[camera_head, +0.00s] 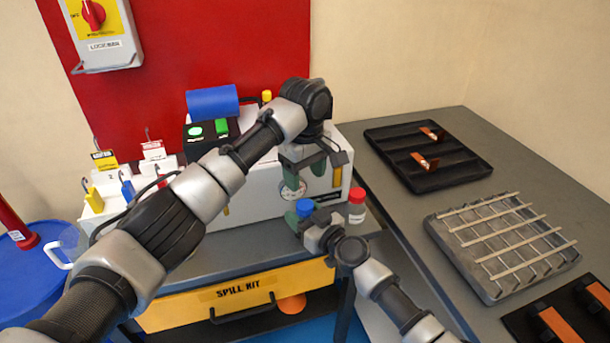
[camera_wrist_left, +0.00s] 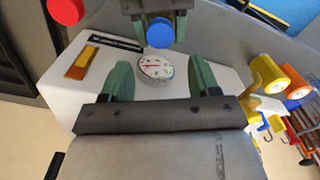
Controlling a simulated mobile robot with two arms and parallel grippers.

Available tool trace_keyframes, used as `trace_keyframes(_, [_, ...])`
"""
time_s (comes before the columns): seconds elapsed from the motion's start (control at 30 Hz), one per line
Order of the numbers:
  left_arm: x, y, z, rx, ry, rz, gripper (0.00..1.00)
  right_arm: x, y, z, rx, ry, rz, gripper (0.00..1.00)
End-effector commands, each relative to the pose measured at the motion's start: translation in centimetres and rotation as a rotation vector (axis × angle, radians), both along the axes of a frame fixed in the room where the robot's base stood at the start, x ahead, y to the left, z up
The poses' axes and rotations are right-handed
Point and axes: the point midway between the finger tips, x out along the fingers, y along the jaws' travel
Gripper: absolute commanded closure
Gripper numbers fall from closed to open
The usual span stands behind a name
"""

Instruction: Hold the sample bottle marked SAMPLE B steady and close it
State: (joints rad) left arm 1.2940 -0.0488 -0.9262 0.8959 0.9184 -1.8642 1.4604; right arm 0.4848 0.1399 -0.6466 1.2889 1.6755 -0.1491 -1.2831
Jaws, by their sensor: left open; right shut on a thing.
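My left gripper (camera_head: 306,174) is open and empty, pointing down in front of the white machine; its green fingers also show apart in the left wrist view (camera_wrist_left: 162,80). Just below it in the head view, my right gripper (camera_head: 305,222) is shut on a blue-capped bottle (camera_head: 305,207). The blue cap (camera_wrist_left: 160,33) shows between the right fingers in the left wrist view, beyond my left fingertips and apart from them. The bottle's body is mostly hidden, so I cannot read its label or tell how the cap sits. A red-capped bottle (camera_head: 356,207) stands to the right.
The white machine (camera_head: 260,190) with a round gauge (camera_wrist_left: 155,67) stands close behind the grippers. A yellow spill kit drawer (camera_head: 235,293) is below. At right, a grey table holds a black tray (camera_head: 400,165) and a slatted grey block (camera_head: 500,245).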

Motion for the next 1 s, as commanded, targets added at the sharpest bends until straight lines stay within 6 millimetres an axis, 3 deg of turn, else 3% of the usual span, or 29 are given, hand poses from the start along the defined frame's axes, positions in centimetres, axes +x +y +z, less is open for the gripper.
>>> trace_keyframes(0.17, [0.0, 0.0, -0.9, 0.001, 0.002, 0.0, 0.39, 0.0, 0.0, 0.0, 0.0, 0.0, 0.0, 1.0])
trace_keyframes(0.6, [0.0, 0.1, -7.0, 0.002, 0.003, 0.0, 0.39, 0.0, 0.0, 0.0, 0.0, 0.0, 0.0, 1.0])
trace_keyframes(1.0, [0.0, 0.0, -8.1, 0.0, 0.0, -0.002, 0.39, 0.0, 0.0, 0.0, 0.0, 0.0, 0.0, 1.0])
